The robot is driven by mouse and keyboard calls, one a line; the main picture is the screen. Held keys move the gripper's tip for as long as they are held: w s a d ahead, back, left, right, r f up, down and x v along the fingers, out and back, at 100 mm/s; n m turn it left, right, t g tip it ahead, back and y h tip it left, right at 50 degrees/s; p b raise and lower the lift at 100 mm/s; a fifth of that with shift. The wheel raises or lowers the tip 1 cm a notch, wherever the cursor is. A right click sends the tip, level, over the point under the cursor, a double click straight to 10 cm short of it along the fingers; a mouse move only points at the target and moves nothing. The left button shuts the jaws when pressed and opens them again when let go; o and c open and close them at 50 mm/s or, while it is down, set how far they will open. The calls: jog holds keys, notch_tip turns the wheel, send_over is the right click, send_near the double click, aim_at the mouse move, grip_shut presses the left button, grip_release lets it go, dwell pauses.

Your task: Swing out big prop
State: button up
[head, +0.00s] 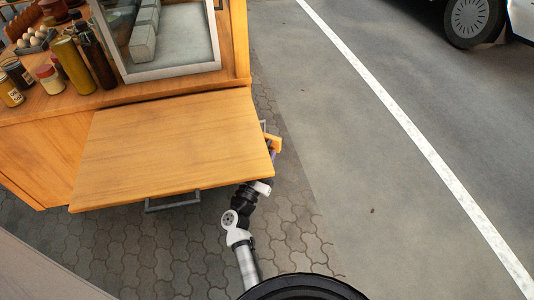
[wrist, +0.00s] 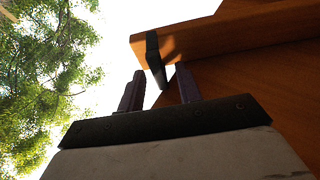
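The fold-down wooden shelf (head: 170,145) sticks out from the wooden stall. A wooden piece, likely the big prop (head: 273,143), shows past the shelf's right edge, with a grey handle (head: 263,125) next to it. In the wrist view the wooden piece (wrist: 190,37) crosses the top, with a dark handle (wrist: 154,60) on it. My gripper (wrist: 158,80) is open, its two purple fingers apart. The handle's lower end appears between the fingertips; I cannot tell whether they touch it. In the head view the shelf and wood mostly hide my gripper.
A second grey handle (head: 172,201) shows at the shelf's front edge. Bottles and jars (head: 70,63) and a glass-sided case (head: 165,40) stand on the counter above. Paving and open road (head: 370,180) lie clear to the right; a car (head: 480,20) stands far off.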

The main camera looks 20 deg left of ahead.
jog(key=shift+c, duration=0.4)
grip_shut()
jog(key=shift+s, duration=0.2)
